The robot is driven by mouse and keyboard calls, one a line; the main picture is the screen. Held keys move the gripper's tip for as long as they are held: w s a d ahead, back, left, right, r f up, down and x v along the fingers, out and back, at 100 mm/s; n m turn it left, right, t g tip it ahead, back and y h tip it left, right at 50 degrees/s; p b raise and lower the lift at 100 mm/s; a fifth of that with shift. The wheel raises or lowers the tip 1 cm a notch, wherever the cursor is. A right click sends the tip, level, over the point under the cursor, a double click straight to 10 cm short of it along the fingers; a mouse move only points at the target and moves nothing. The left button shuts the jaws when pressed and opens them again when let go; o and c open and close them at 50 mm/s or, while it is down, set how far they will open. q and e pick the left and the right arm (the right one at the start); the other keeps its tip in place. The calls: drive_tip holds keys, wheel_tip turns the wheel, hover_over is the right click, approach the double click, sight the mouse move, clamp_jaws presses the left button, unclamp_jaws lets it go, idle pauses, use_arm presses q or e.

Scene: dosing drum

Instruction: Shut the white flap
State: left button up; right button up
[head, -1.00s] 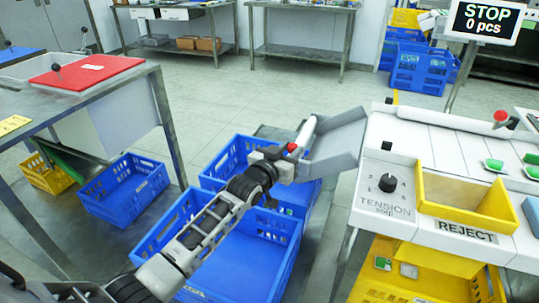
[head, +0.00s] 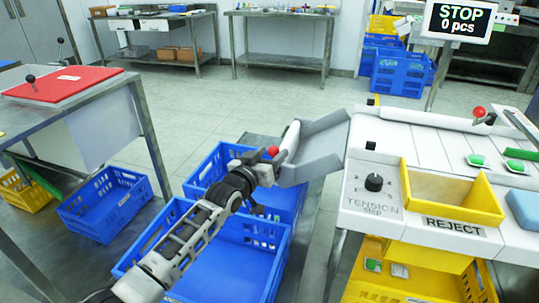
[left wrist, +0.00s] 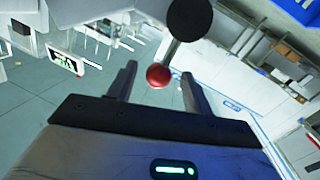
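A narrow white piece (head: 290,141), which looks like the white flap seen nearly edge-on, stands at the outer end of the grey chute (head: 318,148). Its full face is not visible. A red ball knob (head: 273,151) shows beside it. My left gripper (head: 266,167) is right at the knob. Its two fingers (left wrist: 157,85) are spread in the wrist view, with gaps on both sides of the ball. My right gripper is not in view.
Blue crates (head: 283,236) stand on the floor below my left arm and the chute. The white machine top with the yellow reject bin (head: 408,190) is at the right. A table with a red lid (head: 62,83) is at the left. Open floor lies behind.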

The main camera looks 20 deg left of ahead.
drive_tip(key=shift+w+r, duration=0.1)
use_arm(q)
drive_tip(key=shift+s, duration=0.2)
drive_tip(key=p+v, duration=0.1)
drive_tip(key=v, duration=1.4)
drive_tip(key=shift+s+p, duration=0.3)
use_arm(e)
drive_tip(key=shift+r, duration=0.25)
use_arm(q)
drive_tip(key=shift+a, duration=0.1)
drive_tip(key=s+d+f+g+p, duration=0.1)
drive_tip(key=s+d+f+g, duration=0.2)
drive_tip(key=s+f, duration=0.3)
drive_tip(key=s+d+f+m+g+y, duration=0.1)
drive_tip(key=s+d+f+g, duration=0.2)
drive_tip(key=s, duration=1.1)
wheel_tip(320, 180, down, 3)
drive_tip(key=shift+d+r+m+p, duration=0.1)
drive_tip(key=shift+d+m+p, duration=0.15)
drive_tip(key=shift+m+p, duration=0.1)
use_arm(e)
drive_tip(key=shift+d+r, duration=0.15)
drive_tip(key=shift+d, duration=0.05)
use_arm(q)
drive_tip(key=shift+w, duration=0.1)
drive_tip(key=shift+c, duration=0.3)
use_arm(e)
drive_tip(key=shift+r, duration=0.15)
